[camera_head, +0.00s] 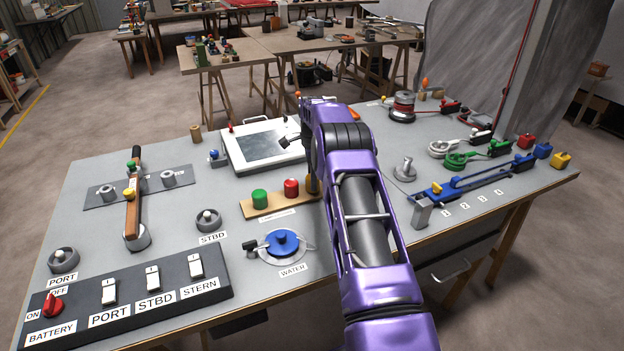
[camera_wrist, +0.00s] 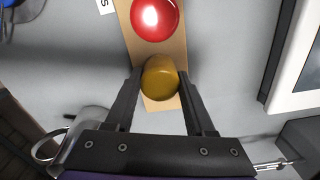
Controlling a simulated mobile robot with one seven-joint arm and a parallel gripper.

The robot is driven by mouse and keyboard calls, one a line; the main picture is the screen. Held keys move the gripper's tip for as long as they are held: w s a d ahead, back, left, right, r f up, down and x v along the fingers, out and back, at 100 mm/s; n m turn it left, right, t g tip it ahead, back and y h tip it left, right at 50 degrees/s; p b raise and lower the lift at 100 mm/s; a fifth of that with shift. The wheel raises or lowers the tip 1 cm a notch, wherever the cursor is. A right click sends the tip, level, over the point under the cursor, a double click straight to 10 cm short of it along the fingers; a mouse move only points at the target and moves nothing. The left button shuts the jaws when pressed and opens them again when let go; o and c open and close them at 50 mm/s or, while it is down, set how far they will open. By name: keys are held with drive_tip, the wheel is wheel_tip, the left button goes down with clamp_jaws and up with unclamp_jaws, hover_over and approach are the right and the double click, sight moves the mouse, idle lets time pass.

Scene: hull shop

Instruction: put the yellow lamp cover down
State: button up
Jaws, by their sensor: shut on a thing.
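The yellow lamp cover (camera_wrist: 160,80) is between the two fingers of my gripper (camera_wrist: 159,72) in the wrist view, and the gripper is shut on it. It is at the end of a wooden strip (camera_wrist: 170,104); I cannot tell whether it touches the strip. A red cover (camera_wrist: 154,17) is beside it on the strip. In the head view the strip (camera_head: 276,208) also bears a green cover (camera_head: 260,199) and the red cover (camera_head: 291,187). My arm hides the gripper and most of the yellow cover there.
A white-framed panel (camera_head: 264,147) lies behind the strip. A blue WATER valve (camera_head: 283,243) is in front of it. A switch panel (camera_head: 130,293) is at the front left, and a blue tool (camera_head: 470,183) lies at the right.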

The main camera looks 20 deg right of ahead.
drive_tip(key=shift+f, duration=0.15)
drive_tip(key=shift+f, duration=0.1)
drive_tip(key=o, duration=1.3)
wheel_tip(320, 180, up, 12)
drive_tip(key=p, duration=0.1)
